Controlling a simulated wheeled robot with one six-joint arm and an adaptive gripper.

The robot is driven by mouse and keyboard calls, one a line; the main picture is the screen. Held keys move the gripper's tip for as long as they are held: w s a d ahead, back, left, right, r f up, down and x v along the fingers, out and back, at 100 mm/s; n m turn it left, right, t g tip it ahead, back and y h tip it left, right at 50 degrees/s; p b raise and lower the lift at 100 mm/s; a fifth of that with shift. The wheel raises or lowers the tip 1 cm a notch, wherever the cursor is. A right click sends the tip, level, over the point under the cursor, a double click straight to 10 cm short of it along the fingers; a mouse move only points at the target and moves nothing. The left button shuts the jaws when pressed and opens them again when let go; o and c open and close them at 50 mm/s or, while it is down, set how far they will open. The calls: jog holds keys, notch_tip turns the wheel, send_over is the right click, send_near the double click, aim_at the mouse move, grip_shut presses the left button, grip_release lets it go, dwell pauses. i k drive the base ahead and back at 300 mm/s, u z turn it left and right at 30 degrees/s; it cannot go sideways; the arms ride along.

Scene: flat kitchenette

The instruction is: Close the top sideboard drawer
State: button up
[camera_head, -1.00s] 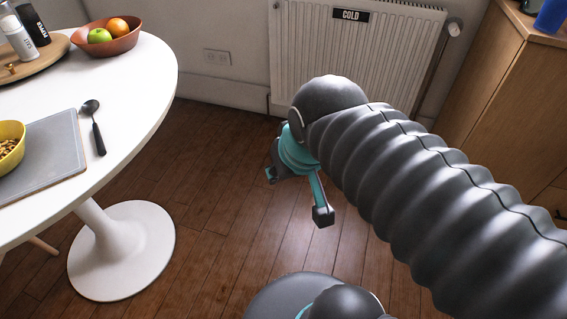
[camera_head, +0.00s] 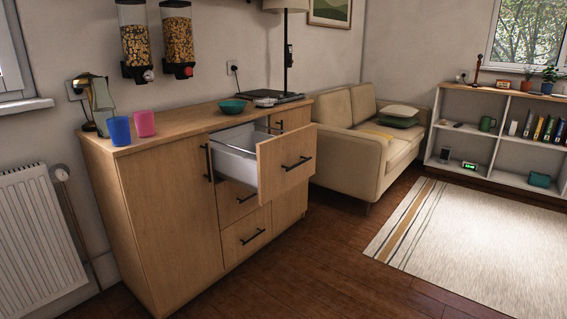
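The top sideboard drawer (camera_head: 286,163) is pulled far out of the wooden sideboard (camera_head: 168,205). It has a wood front with a black bar handle (camera_head: 297,163) and pale grey sides. Its inside shows only in part, and I see nothing in that part. The drawers below it, with handles (camera_head: 253,237), are shut. My gripper and arm are not in the current view.
A blue cup (camera_head: 119,131), a pink cup (camera_head: 144,124) and a teal bowl (camera_head: 232,106) stand on the sideboard top. A radiator (camera_head: 38,238) is at left, a beige sofa (camera_head: 352,140) behind right. Wooden floor (camera_head: 330,265) in front is clear, with a rug (camera_head: 480,240) at right.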

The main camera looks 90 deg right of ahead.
aim_at(268, 165)
jog(key=k, duration=0.35)
jog(key=z, duration=1)
jog(key=i, duration=0.5)
jog(key=z, duration=2.4)
jog(key=i, duration=0.5)
jog(key=u, duration=0.2)
